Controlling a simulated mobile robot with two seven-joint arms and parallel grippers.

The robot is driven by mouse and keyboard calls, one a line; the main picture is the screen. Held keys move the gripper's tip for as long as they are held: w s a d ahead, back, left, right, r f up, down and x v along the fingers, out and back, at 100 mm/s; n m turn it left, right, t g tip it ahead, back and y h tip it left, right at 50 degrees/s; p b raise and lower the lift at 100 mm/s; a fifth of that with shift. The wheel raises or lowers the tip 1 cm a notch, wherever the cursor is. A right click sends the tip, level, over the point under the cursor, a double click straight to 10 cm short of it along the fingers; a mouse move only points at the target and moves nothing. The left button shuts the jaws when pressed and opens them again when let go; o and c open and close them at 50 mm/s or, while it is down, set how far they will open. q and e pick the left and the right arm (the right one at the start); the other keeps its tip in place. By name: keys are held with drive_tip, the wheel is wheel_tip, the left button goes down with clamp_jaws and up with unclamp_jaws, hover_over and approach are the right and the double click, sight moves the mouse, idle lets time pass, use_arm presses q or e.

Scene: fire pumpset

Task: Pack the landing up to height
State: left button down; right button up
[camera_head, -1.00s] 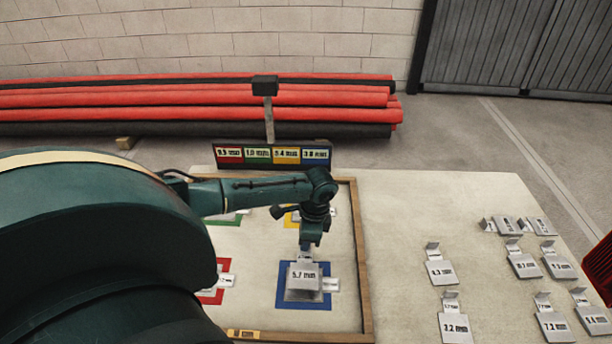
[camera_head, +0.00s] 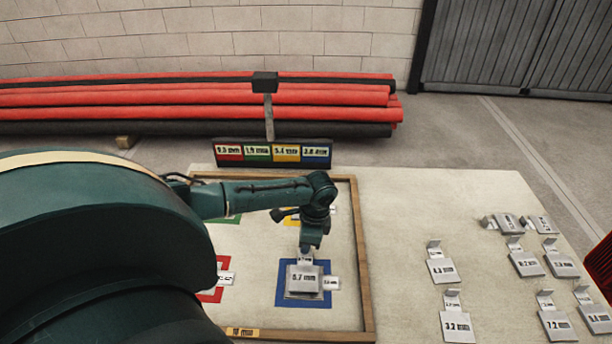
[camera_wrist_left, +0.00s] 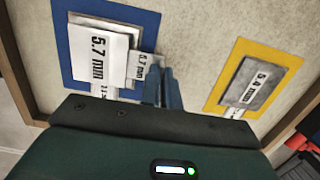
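A grey shim plate marked 5.7 mm (camera_head: 303,281) is over the blue square (camera_head: 284,302) in the wooden-framed tray, on or just above another plate there; I cannot tell if they touch. My left gripper (camera_head: 306,252) is directly above its upright tab. In the left wrist view its two narrow fingers (camera_wrist_left: 162,88) are close together at the tab of the 5.7 mm plate (camera_wrist_left: 97,52) and appear shut on it. The yellow square (camera_wrist_left: 287,62) holds a 5.4 mm plate (camera_wrist_left: 254,82). The red square (camera_head: 210,296) is partly hidden by my arm. My right gripper is not in view.
A sign with coloured number cards (camera_head: 272,154) stands behind the tray. Several loose marked shims, including a 3.2 mm one (camera_head: 457,326), lie on the table at right. The tray's right wooden rim (camera_head: 362,262) lies between. Bare table (camera_head: 400,215) is free there.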

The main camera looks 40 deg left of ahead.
use_arm(q)
drive_tip(key=shift+f, duration=0.55)
drive_tip(key=c, duration=1.6)
unclamp_jaws()
drive_tip(key=shift+o, duration=0.2)
wheel_tip(320, 180, up, 13)
drive_tip(key=w+d, duration=0.1)
drive_tip(key=shift+w+d, duration=0.15)
drive_tip(key=shift+d, duration=0.1)
